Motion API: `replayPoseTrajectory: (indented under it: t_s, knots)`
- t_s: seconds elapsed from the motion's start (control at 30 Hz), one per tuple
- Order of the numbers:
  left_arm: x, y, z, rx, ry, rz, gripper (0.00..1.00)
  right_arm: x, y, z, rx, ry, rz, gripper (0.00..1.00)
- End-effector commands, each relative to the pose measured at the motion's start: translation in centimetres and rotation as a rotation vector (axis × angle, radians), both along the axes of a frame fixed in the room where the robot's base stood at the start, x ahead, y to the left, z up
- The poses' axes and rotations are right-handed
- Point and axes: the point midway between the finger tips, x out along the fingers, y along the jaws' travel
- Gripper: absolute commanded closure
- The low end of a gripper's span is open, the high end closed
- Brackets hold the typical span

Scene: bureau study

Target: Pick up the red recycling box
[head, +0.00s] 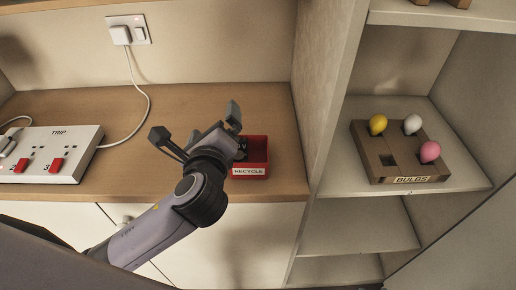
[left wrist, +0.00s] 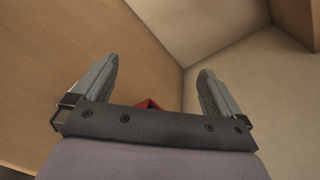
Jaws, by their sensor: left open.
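The red recycling box (head: 251,172) is a small open-topped box with a white "RECYCLE" label on its front. It stands on the wooden desk near the right side panel, with something dark inside that I cannot make out. My left gripper (head: 195,122) is open, with its fingers spread, and it overlaps the box's left part in the head view. In the left wrist view, the open left gripper (left wrist: 155,90) has nothing between its fingers, and a small red corner of the box (left wrist: 149,104) shows just beyond the palm. I cannot tell whether they touch. My right gripper is not in view.
A white switch box (head: 50,153) marked "TRIP" with red switches sits on the desk (head: 100,103) at left, its cable running to a wall socket (head: 129,31). A bulb holder (head: 405,166) with coloured bulbs stands on the right shelf, beyond the upright panel (head: 322,85).

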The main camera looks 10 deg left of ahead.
Motion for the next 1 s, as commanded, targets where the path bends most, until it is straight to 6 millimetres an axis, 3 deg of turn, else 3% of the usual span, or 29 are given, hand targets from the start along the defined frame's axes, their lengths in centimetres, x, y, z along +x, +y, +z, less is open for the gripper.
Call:
replayPoseTrajectory:
  t_s: [0.03,0.2,0.47,0.57,1.0]
  knots:
    - [-1.4,-2.1,0.2,0.048,0.044,-0.031,0.0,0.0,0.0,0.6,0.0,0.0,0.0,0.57]
    - [-5.7,-6.3,-1.2,0.302,0.216,-0.122,0.0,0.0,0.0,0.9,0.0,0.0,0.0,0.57]
    - [-9.7,-8.8,-2.5,0.55,0.361,-0.215,0.0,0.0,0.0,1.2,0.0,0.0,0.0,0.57]
    - [-9.6,-8.8,-2.7,0.578,0.375,-0.222,0.0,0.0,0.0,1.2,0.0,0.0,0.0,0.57]
    - [-4.1,-7.3,-5.2,0.577,0.375,-0.223,0.0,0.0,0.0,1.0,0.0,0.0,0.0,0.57]
